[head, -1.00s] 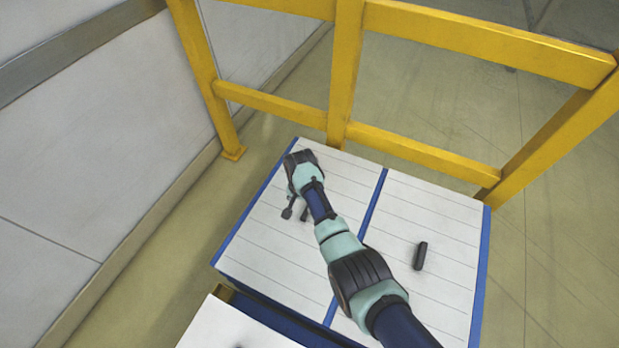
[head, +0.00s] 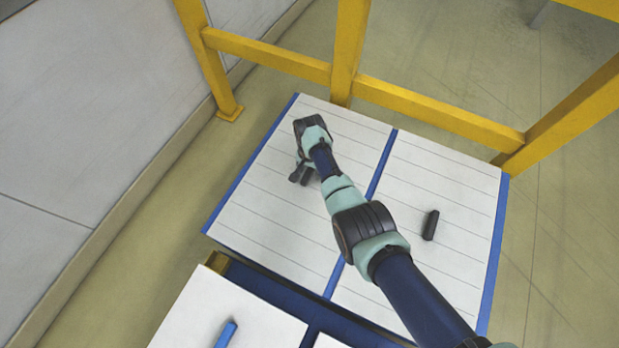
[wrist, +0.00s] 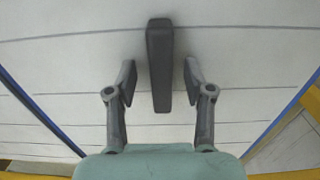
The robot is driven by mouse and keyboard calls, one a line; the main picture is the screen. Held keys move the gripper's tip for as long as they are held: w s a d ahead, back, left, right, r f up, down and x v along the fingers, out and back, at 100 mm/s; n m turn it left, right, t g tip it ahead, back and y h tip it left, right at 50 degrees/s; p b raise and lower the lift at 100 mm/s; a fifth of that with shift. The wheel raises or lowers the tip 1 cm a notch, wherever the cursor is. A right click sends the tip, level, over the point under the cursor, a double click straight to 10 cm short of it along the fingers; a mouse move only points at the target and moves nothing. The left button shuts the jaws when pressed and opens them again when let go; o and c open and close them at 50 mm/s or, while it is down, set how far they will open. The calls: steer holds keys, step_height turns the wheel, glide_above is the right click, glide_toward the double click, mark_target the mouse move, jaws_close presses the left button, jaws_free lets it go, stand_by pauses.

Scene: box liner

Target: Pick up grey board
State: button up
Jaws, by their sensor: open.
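The grey board (wrist: 159,60) is a narrow, dark grey bar lying on a white slatted panel. In the wrist view its near part lies between the two fingers of my gripper (wrist: 160,82), with a gap on each side, and its far part extends beyond the fingertips. My gripper is open and touches the board on neither side. In the head view the gripper (head: 302,174) is over the left white panel (head: 265,215), and my wrist and fingers make the board hard to tell apart there.
A second dark bar (head: 430,225) lies on the right white panel (head: 450,185). A blue strip (head: 382,165) divides the panels. A yellow railing (head: 440,112) stands behind them. A blue bar (head: 226,334) lies on a nearer white panel (head: 190,325).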

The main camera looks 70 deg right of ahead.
mark_target(309, 170)
steer(key=shift+w+f, duration=0.1)
jaws_close()
stand_by(0.4)
step_height(309, 170, up, 20)
steer(key=p, duration=1.2)
